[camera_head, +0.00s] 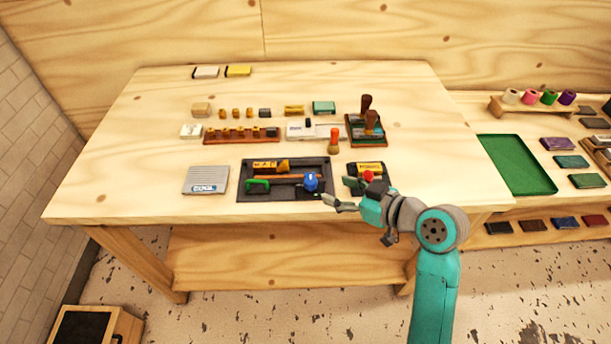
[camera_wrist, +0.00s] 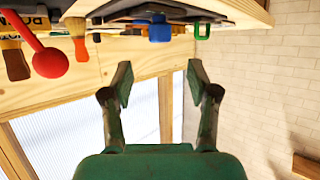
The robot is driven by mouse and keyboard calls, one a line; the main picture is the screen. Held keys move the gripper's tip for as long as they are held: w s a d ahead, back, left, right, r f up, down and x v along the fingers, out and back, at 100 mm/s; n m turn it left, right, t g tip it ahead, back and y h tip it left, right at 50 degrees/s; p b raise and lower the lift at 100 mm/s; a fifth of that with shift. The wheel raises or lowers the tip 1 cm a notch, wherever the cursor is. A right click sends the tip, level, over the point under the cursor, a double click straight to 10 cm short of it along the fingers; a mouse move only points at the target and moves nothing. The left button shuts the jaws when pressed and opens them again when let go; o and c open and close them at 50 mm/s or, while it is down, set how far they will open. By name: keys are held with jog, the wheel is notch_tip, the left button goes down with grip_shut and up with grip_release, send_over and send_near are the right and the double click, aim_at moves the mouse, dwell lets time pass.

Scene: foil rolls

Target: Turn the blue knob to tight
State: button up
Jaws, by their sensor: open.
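The blue knob (camera_head: 311,183) stands at the right front of a dark tray (camera_head: 283,163) on the wooden table. It also shows at the top middle of the wrist view (camera_wrist: 160,30). Any tight marking is too small to read. My gripper (camera_head: 341,194) is open and empty, just right of the knob at the table's front edge and apart from it. In the wrist view its two fingers (camera_wrist: 160,82) are spread, with the blue knob beyond the gap between them.
A red ball-topped lever (camera_head: 368,176) stands on a fixture near my gripper. A green handle (camera_head: 258,184) lies left of the knob, and a wooden-handled tool (camera_head: 285,177) lies between them. Bare wood lies along the front left.

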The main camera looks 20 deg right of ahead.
aim_at(312, 181)
jog(key=x, duration=0.9)
jog(key=shift+w+a+f, duration=0.15)
jog(key=shift+w+a, duration=0.1)
jog(key=shift+w, duration=0.05)
grip_shut()
